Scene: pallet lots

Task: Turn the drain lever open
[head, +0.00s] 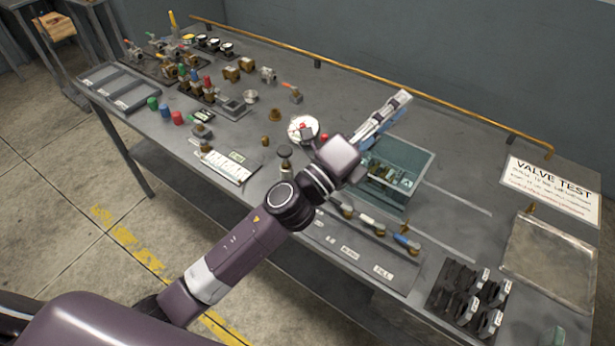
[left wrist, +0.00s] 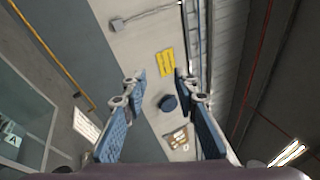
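A row of small valves with levers runs along the front of a teal glass-sided tank (head: 425,158). A blue-handled lever (head: 407,243) is at the right end, and a pale-handled lever (head: 370,222) is left of it. Small labels lie below; they are too small for me to tell surely which lever is the drain one. My left gripper (head: 388,118) is above the tank's back left corner, apart from the levers. In the left wrist view its two blue-padded fingers (left wrist: 162,88) are spread with nothing between them. My left arm hides part of the valve row. My right gripper is not in view.
A "VALVE TEST" sign (head: 553,187) and a clear tray (head: 549,262) are at right, with black clamp-like parts (head: 468,298) in front. Valves, fittings and bins (head: 118,88) crowd the left. A yellow pipe (head: 375,82) runs along the back edge. Some bench right of the tank is clear.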

